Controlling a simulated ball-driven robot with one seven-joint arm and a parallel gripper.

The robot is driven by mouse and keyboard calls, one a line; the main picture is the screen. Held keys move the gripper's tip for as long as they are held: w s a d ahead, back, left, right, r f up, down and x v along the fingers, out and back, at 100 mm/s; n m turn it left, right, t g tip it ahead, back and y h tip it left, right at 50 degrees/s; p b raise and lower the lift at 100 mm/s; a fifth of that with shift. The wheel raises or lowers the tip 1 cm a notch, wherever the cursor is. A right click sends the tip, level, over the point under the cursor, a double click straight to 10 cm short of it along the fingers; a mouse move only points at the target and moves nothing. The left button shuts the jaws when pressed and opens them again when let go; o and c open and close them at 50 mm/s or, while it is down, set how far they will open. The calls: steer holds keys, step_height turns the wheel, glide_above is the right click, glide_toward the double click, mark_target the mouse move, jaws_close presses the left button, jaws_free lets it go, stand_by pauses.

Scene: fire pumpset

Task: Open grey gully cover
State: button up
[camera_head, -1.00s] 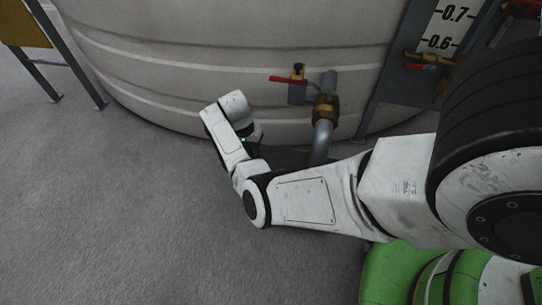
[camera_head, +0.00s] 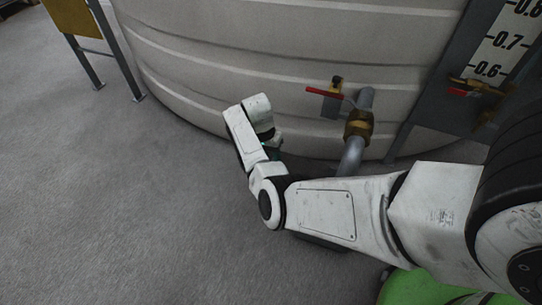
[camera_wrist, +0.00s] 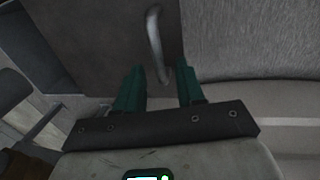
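In the wrist view a flat dark grey panel, apparently the gully cover (camera_wrist: 90,38), fills the upper left. A bent metal bar handle (camera_wrist: 154,38) stands on it. My gripper (camera_wrist: 160,66) has two green fingers spread apart. The near end of the handle lies between the fingertips in the picture, with a gap visible on both sides. I cannot tell whether either finger touches it. In the head view my gripper (camera_head: 272,146) is mostly hidden behind my wrist, low beside the tank. My arm hides most of the floor there, and the handle does not show.
A large pale ribbed tank (camera_head: 240,60) stands right behind my gripper. A red-handled valve (camera_head: 328,95) and a grey pipe with a brass fitting (camera_head: 357,127) project from it, close to my forearm. A yellow box on legs (camera_head: 76,18) is at upper left. The grey floor (camera_head: 120,200) at left is clear.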

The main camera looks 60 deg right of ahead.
step_height(320, 180, up, 11)
steer(key=w+p, duration=0.2)
steer(key=p, duration=0.3)
steer(key=shift+f, duration=0.2)
stand_by(0.4)
steer(key=s+a+r+n+t, duration=0.1)
steer(key=s+a+n+t, duration=0.1)
steer(key=s+a+n, duration=0.9)
steer(key=s+a+n+t, duration=0.1)
steer(key=s+a+n, duration=0.55)
steer(key=a, duration=0.75)
step_height(320, 180, up, 30)
steer(key=s+a+p, duration=0.1)
steer(key=s+p, duration=0.1)
steer(key=p, duration=2.7)
steer(key=shift+r+m+p, duration=0.15)
steer(key=shift+m+p, duration=0.15)
steer(key=shift+m, duration=0.05)
